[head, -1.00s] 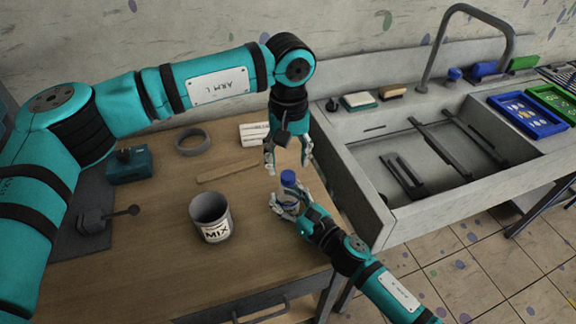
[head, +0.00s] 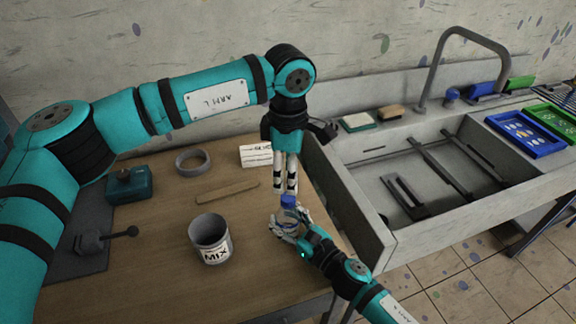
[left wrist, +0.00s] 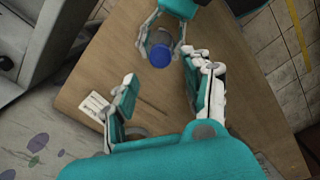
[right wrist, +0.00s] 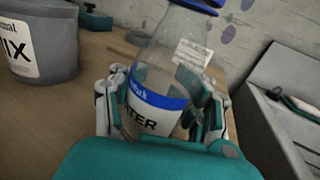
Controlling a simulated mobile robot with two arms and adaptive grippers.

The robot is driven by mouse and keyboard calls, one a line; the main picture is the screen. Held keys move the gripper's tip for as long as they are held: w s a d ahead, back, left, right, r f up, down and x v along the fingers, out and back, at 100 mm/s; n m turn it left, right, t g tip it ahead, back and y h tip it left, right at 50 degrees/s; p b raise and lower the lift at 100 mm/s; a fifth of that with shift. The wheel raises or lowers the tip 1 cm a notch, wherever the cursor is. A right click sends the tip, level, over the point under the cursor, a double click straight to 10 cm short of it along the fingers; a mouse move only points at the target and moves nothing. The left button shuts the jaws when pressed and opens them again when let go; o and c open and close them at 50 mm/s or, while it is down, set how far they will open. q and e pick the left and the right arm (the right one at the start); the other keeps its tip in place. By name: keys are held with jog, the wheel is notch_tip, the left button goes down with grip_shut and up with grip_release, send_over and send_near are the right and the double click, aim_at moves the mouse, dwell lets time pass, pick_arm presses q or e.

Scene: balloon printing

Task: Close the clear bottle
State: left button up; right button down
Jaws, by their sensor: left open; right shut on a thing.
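The clear bottle (right wrist: 158,70) has a blue band and a label reading "TER". My right gripper (right wrist: 165,100) is shut around its body and holds it upright at the table's right side; it also shows in the head view (head: 288,228). A blue cap (head: 288,201) is at the bottle's top; I cannot tell whether it is fully seated. My left gripper (head: 286,188) is open, pointing down just above the cap. In the left wrist view, the cap (left wrist: 160,55) lies beyond the left gripper's spread fingers, with nothing between them.
A grey MIX can (head: 211,240) stands left of the bottle. A wooden stick (head: 227,193), grey ring (head: 193,161), white labelled block (head: 256,155) and teal box (head: 130,185) lie on the table (head: 150,265). The sink's side wall (head: 350,205) rises close on the right.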

aim_at(288, 197)
pick_arm(q)
jog(key=n, duration=0.4)
jog(key=shift+r+n, duration=0.3)
jog(key=shift+r, duration=0.05)
jog(key=n, duration=0.5)
jog(key=shift+r+n, duration=0.3)
jog(key=shift+r, duration=0.1)
jog(key=shift+f, duration=4.05)
grip_shut()
jog(key=shift+o, duration=0.7)
grip_release()
